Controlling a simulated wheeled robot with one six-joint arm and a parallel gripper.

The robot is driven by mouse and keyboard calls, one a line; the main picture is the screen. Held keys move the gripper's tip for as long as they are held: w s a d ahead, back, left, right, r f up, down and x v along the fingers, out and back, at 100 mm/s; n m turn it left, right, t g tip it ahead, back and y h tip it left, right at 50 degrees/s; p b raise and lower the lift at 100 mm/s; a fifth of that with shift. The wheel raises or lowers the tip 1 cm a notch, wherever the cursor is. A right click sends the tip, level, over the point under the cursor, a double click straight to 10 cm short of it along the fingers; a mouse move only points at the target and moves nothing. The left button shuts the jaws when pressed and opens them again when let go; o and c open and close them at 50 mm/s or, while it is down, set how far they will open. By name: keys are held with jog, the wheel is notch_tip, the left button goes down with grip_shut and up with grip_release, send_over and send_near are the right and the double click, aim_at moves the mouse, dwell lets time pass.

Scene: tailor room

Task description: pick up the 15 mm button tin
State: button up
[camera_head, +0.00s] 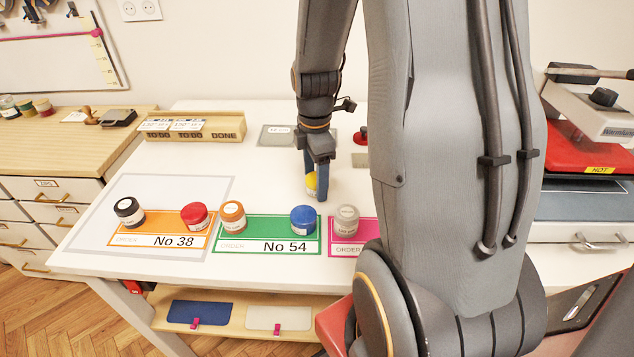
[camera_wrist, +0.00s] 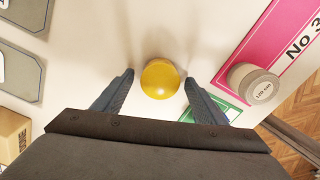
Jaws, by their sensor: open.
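A yellow-lidded tin (camera_head: 311,181) stands on the white table under my gripper (camera_head: 316,186), partly hidden by the fingers. In the wrist view the round yellow lid (camera_wrist: 160,78) lies between the two dark blue-grey fingertips, with a gap on each side. My gripper is open and holds nothing. I cannot read a size on the yellow tin. Other tins stand on the order cards: black (camera_head: 129,211), red (camera_head: 195,216), orange (camera_head: 232,214), blue (camera_head: 303,219) and beige-grey (camera_head: 346,219).
The orange No 38 card (camera_head: 150,240), green No 54 card (camera_head: 238,247) and pink card (camera_head: 368,235) line the table's front. A wooden TO DO/DONE rack (camera_head: 200,133) stands at the back left. A red-and-white press (camera_head: 590,145) stands at right. My arm hides the table's right part.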

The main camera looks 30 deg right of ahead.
jog(key=shift+f, duration=0.35)
jog(key=c, duration=1.2)
jog(key=shift+r, duration=0.1)
